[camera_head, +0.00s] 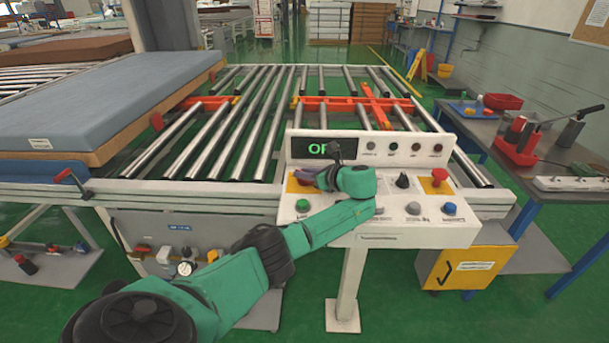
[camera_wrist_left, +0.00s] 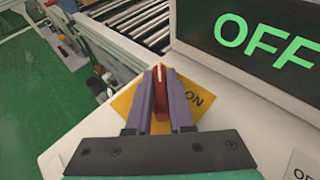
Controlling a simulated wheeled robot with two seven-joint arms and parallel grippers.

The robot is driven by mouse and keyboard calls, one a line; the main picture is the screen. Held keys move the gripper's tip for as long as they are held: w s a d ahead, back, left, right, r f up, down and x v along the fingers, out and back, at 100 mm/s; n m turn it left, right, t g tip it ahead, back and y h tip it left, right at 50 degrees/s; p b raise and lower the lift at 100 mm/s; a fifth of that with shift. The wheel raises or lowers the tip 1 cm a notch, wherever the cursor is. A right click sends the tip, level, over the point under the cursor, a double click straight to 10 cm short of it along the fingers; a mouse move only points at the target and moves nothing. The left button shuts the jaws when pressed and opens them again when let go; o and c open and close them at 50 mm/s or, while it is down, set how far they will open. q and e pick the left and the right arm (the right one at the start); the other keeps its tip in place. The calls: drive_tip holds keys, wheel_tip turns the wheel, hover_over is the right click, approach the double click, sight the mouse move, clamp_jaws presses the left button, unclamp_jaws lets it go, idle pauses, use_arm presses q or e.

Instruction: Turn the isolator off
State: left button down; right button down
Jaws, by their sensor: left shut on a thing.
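The isolator is a red rotary handle (camera_wrist_left: 159,78) on a yellow plate (camera_wrist_left: 122,103) at the left end of the white control panel (camera_head: 375,232). In the wrist view the handle lies between the fingers of my left gripper (camera_wrist_left: 160,92), which is shut on it. "ON" is readable on the plate right of the fingers; the rest of its lettering is hidden. The display (camera_wrist_left: 250,40) shows "OFF" in green. In the head view my left gripper (camera_head: 318,180) covers most of the isolator, and the display (camera_head: 310,147) is partly hidden. My right gripper is not in view.
The panel also bears a black knob (camera_head: 402,181), a red mushroom button (camera_head: 440,174) and coloured push buttons. Behind it runs a roller conveyor (camera_head: 260,110), with a blue-grey mattress (camera_head: 100,100) on the left. A workbench (camera_head: 500,140) with tools stands right.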

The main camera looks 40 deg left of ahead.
use_arm(q)
drive_tip(key=shift+f, duration=0.1)
drive_tip(key=c, duration=0.8)
unclamp_jaws()
drive_tip(key=b+v, duration=0.1)
drive_tip(key=v, duration=1.3)
drive_tip(key=shift+f+b, duration=0.1)
drive_tip(key=shift+b, duration=0.25)
drive_tip(key=shift+d+r, duration=0.2)
drive_tip(key=shift+d, duration=0.05)
